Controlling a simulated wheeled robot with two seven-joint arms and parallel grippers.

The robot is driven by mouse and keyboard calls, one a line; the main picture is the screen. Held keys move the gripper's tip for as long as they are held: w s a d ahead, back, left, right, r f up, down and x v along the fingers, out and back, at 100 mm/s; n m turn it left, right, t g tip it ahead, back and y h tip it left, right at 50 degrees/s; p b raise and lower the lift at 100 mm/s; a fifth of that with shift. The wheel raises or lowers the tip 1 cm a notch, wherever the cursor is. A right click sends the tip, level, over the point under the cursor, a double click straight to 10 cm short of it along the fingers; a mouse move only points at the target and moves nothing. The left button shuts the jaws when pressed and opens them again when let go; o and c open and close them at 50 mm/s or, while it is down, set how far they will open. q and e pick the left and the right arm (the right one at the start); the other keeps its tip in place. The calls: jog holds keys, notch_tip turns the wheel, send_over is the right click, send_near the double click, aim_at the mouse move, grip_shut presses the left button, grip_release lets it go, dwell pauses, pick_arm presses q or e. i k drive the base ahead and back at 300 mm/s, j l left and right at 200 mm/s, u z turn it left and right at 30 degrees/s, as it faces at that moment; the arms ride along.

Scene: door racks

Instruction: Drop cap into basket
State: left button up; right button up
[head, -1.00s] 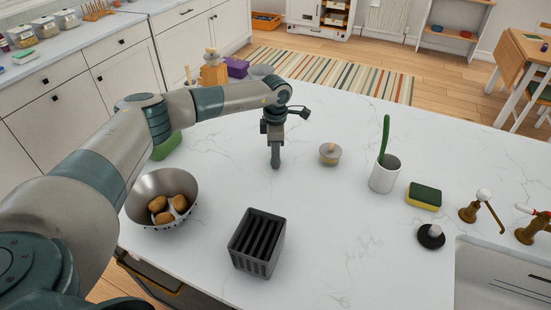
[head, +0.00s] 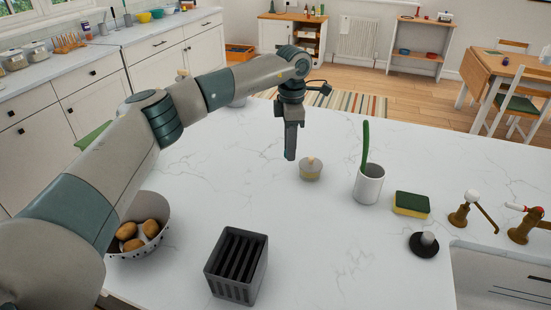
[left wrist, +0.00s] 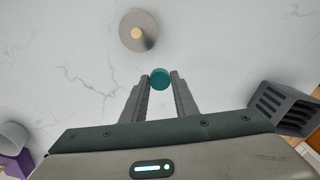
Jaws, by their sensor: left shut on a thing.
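A small round teal cap (left wrist: 160,78) is held between the fingertips of my left gripper (left wrist: 160,84) in the left wrist view. The left gripper points down over the white counter in the head view (head: 291,155), just left of a small lidded jar. The cap cannot be made out in the head view. A dark grey slotted basket (head: 237,272) stands on the counter nearer to me, lower left of the gripper. It also shows at the right edge of the left wrist view (left wrist: 285,106). My right gripper is not in view.
The small jar (head: 311,170) stands close to the gripper. A white cup (head: 369,186) with a green-handled brush, a sponge (head: 411,204) and a black plug (head: 424,244) stand to the right. A bowl of potatoes (head: 155,252) is left of the basket. The counter between gripper and basket is clear.

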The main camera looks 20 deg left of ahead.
aim_at(239, 267)
jog(key=u, duration=0.95)
jog(key=k+l+z, duration=0.1)
jog(key=l, duration=0.35)
jog(key=k+l, duration=0.15)
jog(key=l, duration=0.3)
jog(key=k+l+z, duration=0.15)
jog(key=l, duration=0.75)
jog(key=k+z, duration=0.05)
